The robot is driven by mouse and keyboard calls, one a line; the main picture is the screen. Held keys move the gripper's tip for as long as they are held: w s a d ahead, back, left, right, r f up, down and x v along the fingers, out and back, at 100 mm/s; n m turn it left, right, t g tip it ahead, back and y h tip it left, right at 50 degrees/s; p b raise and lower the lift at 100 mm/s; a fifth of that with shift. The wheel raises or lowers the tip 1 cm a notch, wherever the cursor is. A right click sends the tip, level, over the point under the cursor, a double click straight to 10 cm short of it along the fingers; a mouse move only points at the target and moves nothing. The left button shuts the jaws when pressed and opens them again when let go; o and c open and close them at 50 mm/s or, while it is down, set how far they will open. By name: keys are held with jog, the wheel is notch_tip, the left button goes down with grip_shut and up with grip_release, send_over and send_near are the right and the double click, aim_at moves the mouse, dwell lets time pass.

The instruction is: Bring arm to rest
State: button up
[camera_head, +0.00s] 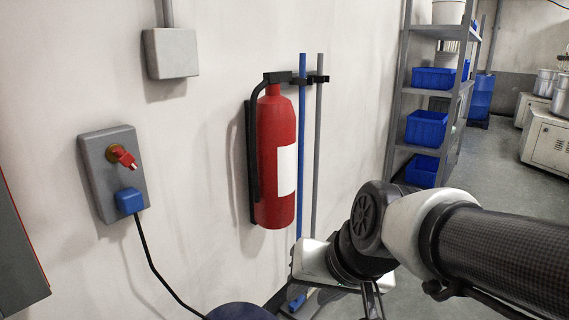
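My arm reaches in from the right edge, with a dark carbon-patterned link, a pale joint and a black wrist. My gripper (372,302) is at its end, low in the picture and partly cut off by the bottom edge. Thin dark finger parts point down, but their tips are not clearly seen, so I cannot tell whether it is open or shut. I see no object in it. It appears in front of the lower wall, to the right of and below the red fire extinguisher (272,190).
A blue pole (302,140) and a grey pole (318,150) stand by the wall. A grey socket box (95,170) has a red tap-like part and a blue plug (129,201) with a black cable. Shelves with blue bins (426,128) stand behind; floor (490,165) is clear beyond.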

jog(key=s+d+r+h, duration=0.2)
jog(key=s+d+h, duration=0.1)
jog(key=s+d, duration=0.55)
notch_tip(320, 180, up, 24)
jog(key=w+d+p, duration=0.1)
jog(key=p, duration=2.3)
jog(key=shift+w, duration=0.4)
